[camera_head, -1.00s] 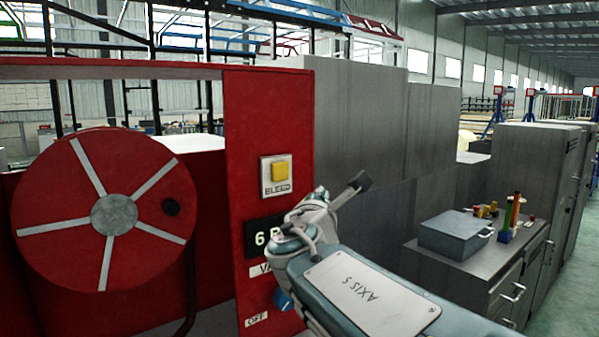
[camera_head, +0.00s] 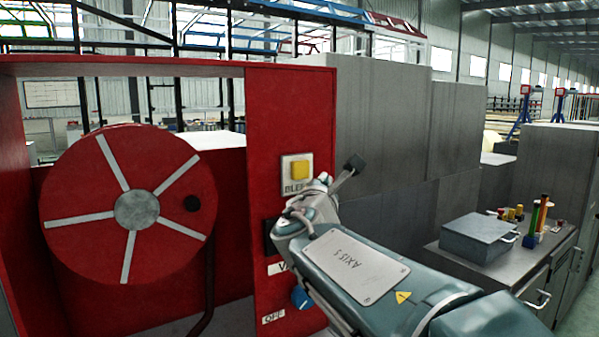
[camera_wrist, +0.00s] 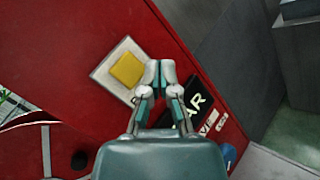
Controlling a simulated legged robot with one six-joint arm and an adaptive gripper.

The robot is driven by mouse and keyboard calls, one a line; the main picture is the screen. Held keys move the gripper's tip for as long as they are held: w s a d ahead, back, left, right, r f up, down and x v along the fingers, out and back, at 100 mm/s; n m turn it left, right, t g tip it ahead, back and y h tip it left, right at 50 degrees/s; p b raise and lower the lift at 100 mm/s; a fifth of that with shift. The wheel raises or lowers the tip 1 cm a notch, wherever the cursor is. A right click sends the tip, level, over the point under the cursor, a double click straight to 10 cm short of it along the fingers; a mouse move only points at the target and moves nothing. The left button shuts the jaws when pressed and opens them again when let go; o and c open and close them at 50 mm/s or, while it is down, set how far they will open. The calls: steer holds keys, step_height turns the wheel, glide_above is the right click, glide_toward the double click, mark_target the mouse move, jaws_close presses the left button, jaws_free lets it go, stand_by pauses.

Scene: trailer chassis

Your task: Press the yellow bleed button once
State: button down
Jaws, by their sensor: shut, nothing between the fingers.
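The yellow bleed button (camera_head: 300,169) sits on a pale square plate on the red panel (camera_head: 290,110), above a partly covered label. My gripper's fingertips are together and empty. In that picture they lie just right of the plate; I cannot tell how far they are from the panel.
A blue knob (camera_head: 301,298) and an OFF label sit low on the red panel. A red reel (camera_head: 136,209) with white spokes stands at left. Grey cabinets (camera_head: 380,110) stand right of the panel. A grey box (camera_head: 478,238) rests on a bench at right.

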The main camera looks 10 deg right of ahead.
mark_target(308, 169)
steer(key=w, duration=0.1)
steer(key=w+a, duration=0.1)
steer(key=w, duration=0.1)
steer(key=w+a, duration=0.1)
steer(key=shift+w, duration=0.25)
steer(key=shift+a, duration=0.1)
stand_by(1.2)
steer(key=shift+w, duration=0.35)
steer(key=shift+w+a, duration=0.25)
steer(key=shift+w, duration=0.2)
stand_by(0.8)
steer(key=shift+s, duration=0.15)
steer(key=shift+s+d, duration=0.35)
steer(key=shift+s, duration=0.35)
